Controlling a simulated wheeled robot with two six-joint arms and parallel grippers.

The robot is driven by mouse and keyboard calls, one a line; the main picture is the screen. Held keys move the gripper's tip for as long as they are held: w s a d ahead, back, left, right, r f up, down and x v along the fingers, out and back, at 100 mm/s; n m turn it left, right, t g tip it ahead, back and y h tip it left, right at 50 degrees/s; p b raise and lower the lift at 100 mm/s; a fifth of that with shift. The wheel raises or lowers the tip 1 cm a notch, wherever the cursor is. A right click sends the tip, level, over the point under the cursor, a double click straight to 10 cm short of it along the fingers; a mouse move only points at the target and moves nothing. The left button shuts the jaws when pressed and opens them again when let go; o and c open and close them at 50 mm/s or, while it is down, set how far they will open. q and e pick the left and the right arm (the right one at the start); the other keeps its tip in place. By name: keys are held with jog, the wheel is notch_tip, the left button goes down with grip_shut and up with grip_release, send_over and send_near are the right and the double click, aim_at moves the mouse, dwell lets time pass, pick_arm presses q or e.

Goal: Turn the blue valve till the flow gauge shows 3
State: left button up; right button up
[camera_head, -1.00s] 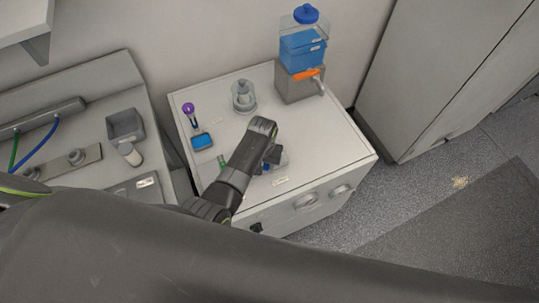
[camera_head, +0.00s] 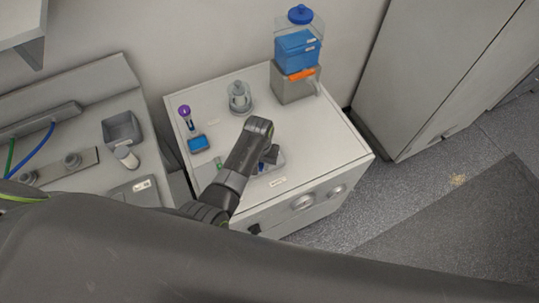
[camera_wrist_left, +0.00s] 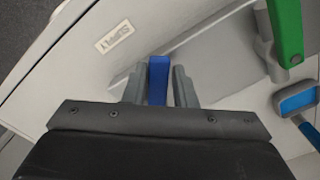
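The blue valve handle (camera_wrist_left: 158,78) stands between the two fingers of my left gripper (camera_wrist_left: 160,88) in the left wrist view. The left finger is right beside it; a thin gap shows at the right finger. In the head view my left gripper (camera_head: 270,156) is low over the front of the white cabinet top, and my arm hides most of the valve. A green handle (camera_wrist_left: 286,30) is to the right in the wrist view. I cannot make out a flow gauge reading. My right gripper is not in view.
On the white cabinet (camera_head: 330,145) stand a glass vessel (camera_head: 240,98), a purple-topped item (camera_head: 184,112), a small blue-screened device (camera_head: 198,143) and a blue tank (camera_head: 297,52) on a grey block. A grey bench (camera_head: 80,120) is at left.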

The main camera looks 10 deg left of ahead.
aim_at(261, 164)
pick_arm(q)
notch_tip(261, 164, up, 6)
jog(key=shift+r, duration=0.7)
